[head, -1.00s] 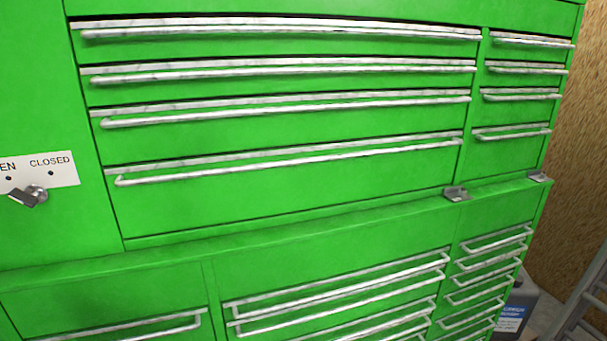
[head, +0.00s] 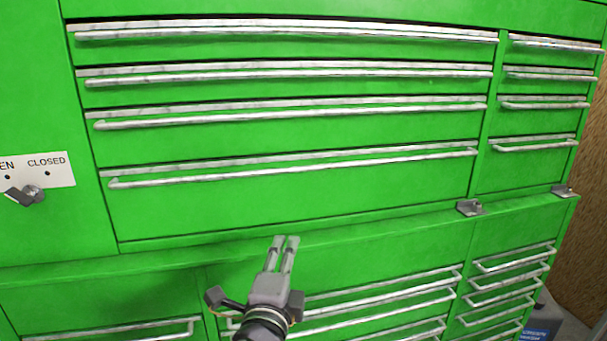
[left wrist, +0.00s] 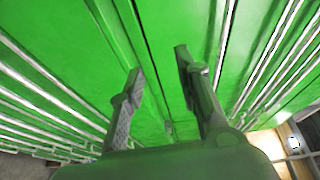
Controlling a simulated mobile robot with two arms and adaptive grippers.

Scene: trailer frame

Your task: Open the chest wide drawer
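The green chest has a column of wide drawers with long silver handles. The lowest wide drawer (head: 290,195) has a long bar handle (head: 300,166) and is shut, as are the wide drawers above it. My left gripper (head: 286,240) is below this drawer, in front of the ledge between the upper and lower chest parts. Its fingers are apart and empty, and no handle is between them. In the left wrist view, my gripper (left wrist: 160,62) shows a gap between its fingers, with green chest surface behind. My right gripper is not in view.
Narrow drawers (head: 535,125) stand to the right of the wide ones. The lower chest has more handled drawers (head: 370,305). A lock plate (head: 40,172) marked CLOSED is at the left. Small metal brackets (head: 470,208) sit on the ledge.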

